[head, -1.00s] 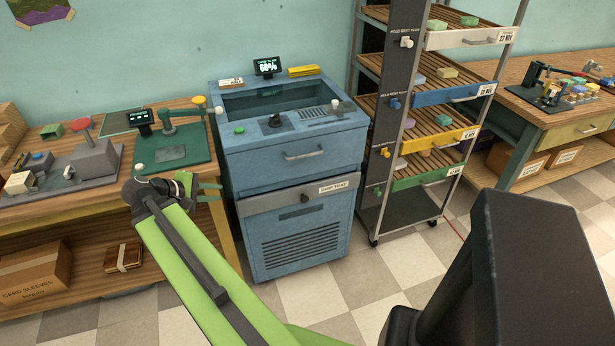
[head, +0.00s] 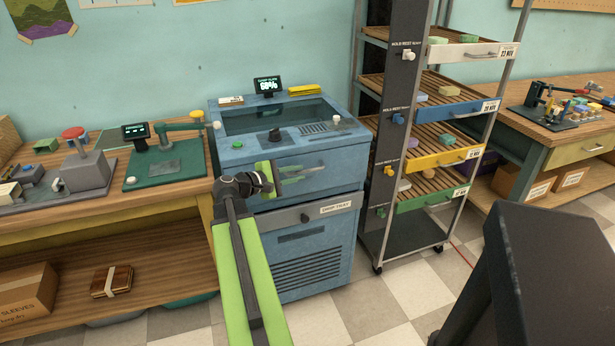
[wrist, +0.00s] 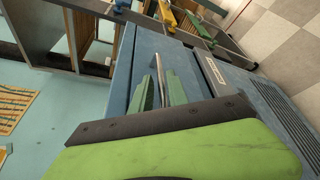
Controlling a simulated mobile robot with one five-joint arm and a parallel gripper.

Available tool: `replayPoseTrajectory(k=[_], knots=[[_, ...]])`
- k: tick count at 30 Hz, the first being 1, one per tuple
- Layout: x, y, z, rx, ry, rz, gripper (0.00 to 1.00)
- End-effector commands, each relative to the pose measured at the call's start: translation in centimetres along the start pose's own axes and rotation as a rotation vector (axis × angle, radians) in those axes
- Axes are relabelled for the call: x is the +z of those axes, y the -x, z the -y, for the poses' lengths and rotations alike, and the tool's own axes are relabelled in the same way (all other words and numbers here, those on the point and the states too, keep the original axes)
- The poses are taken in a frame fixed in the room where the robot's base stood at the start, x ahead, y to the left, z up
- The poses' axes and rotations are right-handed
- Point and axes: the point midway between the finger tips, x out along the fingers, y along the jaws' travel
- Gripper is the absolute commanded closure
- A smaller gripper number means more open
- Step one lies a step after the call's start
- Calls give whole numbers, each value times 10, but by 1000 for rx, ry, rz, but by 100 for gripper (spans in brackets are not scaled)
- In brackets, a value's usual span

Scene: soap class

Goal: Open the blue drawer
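The blue cabinet's upper drawer front (head: 338,168) carries a metal handle (head: 314,169), partly hidden by my gripper in the head view. The drawer looks shut. My gripper (head: 284,176) is in front of it at the handle's left part. In the wrist view the green fingers of my gripper (wrist: 163,88) stand apart, and the handle (wrist: 159,70) shows between and beyond their tips. I cannot tell whether they touch it.
The rack also has white (head: 465,53), yellow (head: 445,158) and green (head: 432,198) fronts and a dark post with knobs (head: 398,119). A wooden workbench (head: 110,230) stands close at the left. Checkered floor (head: 400,295) is free before the cabinet.

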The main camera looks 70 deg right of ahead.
Motion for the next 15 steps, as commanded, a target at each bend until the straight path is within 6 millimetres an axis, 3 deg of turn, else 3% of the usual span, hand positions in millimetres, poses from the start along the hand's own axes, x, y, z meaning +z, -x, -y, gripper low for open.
replayPoseTrajectory(k=[1,6,15], knots=[[-2,-13,2,-2,-1,2,80],[-1,-41,1,-1,-2,1,80],[0,-52,0,0,-1,0,80]])
